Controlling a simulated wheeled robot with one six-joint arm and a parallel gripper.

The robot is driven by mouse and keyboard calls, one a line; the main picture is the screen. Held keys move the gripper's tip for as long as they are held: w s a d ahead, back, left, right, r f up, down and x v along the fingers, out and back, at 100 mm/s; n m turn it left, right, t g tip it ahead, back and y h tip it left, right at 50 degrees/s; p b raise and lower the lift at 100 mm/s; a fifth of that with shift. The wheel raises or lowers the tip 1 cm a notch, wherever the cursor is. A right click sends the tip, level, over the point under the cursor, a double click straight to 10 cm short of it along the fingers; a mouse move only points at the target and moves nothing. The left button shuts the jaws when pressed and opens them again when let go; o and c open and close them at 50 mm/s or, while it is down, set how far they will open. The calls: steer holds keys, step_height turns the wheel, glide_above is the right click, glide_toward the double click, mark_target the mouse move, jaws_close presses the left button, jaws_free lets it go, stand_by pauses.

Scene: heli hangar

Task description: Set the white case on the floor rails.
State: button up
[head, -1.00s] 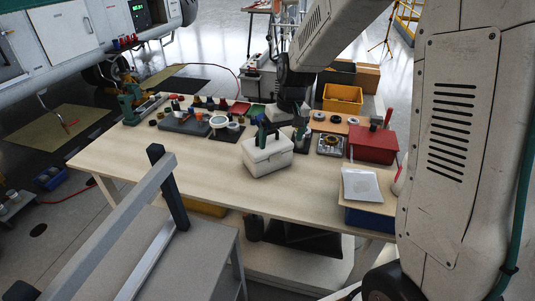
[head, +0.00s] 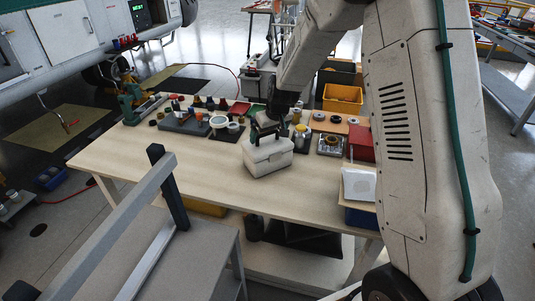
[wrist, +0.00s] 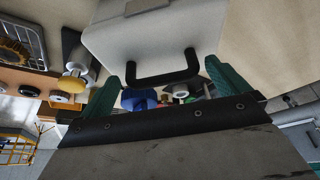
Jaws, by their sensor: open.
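The white case (head: 268,158) stands upright on the wooden workbench (head: 210,158), near the middle. In the wrist view its pale side (wrist: 150,40) fills the top, with a black handle (wrist: 165,80) facing my gripper. My gripper (head: 268,138) is just above the case. In the wrist view its green fingers (wrist: 165,77) are apart, one on each side of the handle, and hold nothing. I cannot tell whether they touch the case. I cannot make out the floor rails for certain.
Tools, jars and small parts (head: 185,121) line the bench's back. A red box (head: 361,140) and a blue bin (head: 361,216) are at its right. A grey stand (head: 190,255) with a sloping rail is in front. Bare floor (head: 50,240) shows at left.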

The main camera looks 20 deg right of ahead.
steer(key=c, duration=1.9)
steer(key=shift+r, duration=0.1)
